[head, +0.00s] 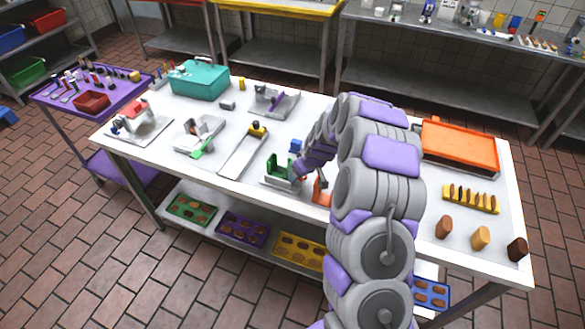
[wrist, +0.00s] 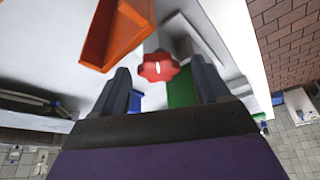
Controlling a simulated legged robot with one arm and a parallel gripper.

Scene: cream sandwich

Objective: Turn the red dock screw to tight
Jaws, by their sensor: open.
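The red dock screw (wrist: 158,67) is a lobed knob with a short white mark on its face, seen in the wrist view. The mark stands nearly upright in that picture. My gripper (wrist: 159,72) is open, with one dark finger on each side of the knob; I cannot tell whether either touches it. A green part (wrist: 181,88) of the dock shows behind the knob. In the head view the grey dock with its green block (head: 279,166) stands mid-table beside my wrist. The screw cannot be made out there.
An orange-red angled piece (head: 322,192) stands close to the dock and also shows in the wrist view (wrist: 117,35). A blue piece (head: 296,146) is behind the dock. A fixture with a long plate (head: 240,155) lies left, and an orange tray (head: 460,147) right.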

